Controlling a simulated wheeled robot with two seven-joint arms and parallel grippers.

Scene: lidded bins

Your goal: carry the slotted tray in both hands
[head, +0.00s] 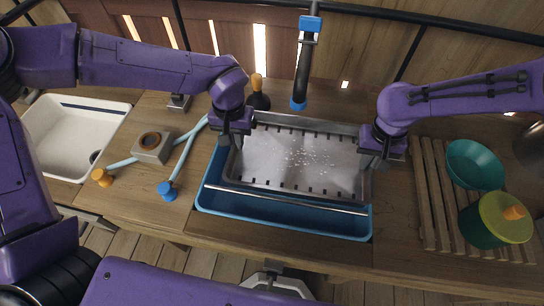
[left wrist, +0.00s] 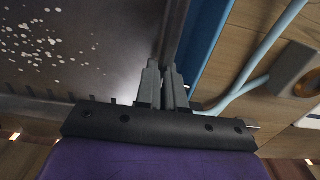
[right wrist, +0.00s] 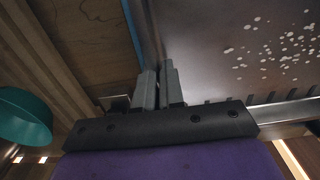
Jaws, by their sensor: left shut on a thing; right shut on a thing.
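The slotted tray (head: 300,178) is a grey metal tray with notches along its long edges and white specks on its floor. It sits over or in a blue bin (head: 285,220) on the wooden counter; whether it rests on the bin is hard to tell. My left gripper (head: 233,140) is shut on the tray's left wall, and its fingers (left wrist: 165,85) pinch the edge in the left wrist view. My right gripper (head: 376,160) is shut on the tray's right wall, and its fingers (right wrist: 159,85) pinch that edge in the right wrist view.
A white sink (head: 45,125) lies at the left. Light blue tubes (head: 185,150) and a small block (head: 152,147) lie left of the bin. A slatted rack (head: 432,190), a teal bowl (head: 474,165) and a green lidded pot (head: 485,225) stand at the right. A black faucet (head: 305,65) hangs behind the tray.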

